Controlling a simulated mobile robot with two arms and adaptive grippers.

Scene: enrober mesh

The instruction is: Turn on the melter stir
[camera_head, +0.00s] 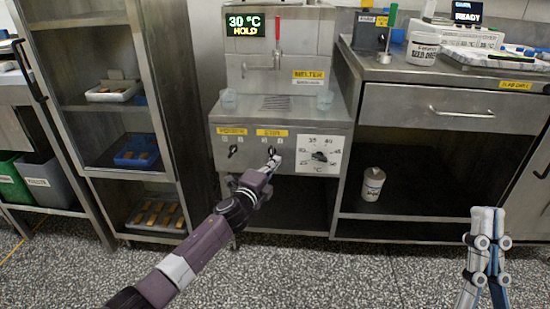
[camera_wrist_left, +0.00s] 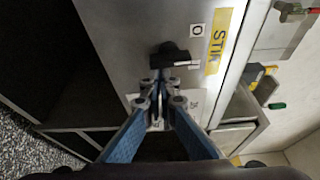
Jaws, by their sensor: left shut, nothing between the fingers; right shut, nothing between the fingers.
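The melter (camera_head: 280,108) stands at the center of the head view, with its display reading 30 °C HOLD. Its front panel has a black stir knob (camera_head: 271,151) under the yellow STIR label (camera_head: 272,132). My left gripper (camera_head: 273,162) is shut and empty, its fingertips at the stir knob. In the left wrist view the knob (camera_wrist_left: 172,54) is just beyond the closed fingertips (camera_wrist_left: 160,78); I cannot tell if they touch. A 0 mark (camera_wrist_left: 197,30) shows between knob and label. My right gripper (camera_head: 486,212) is shut and empty at the lower right, away from the melter.
A second black knob (camera_head: 232,150) is left of the stir knob, and a temperature dial (camera_head: 320,155) is right of it. A rack (camera_head: 106,110) with trays stands left. A steel counter (camera_head: 440,75) with an open shelf stands right.

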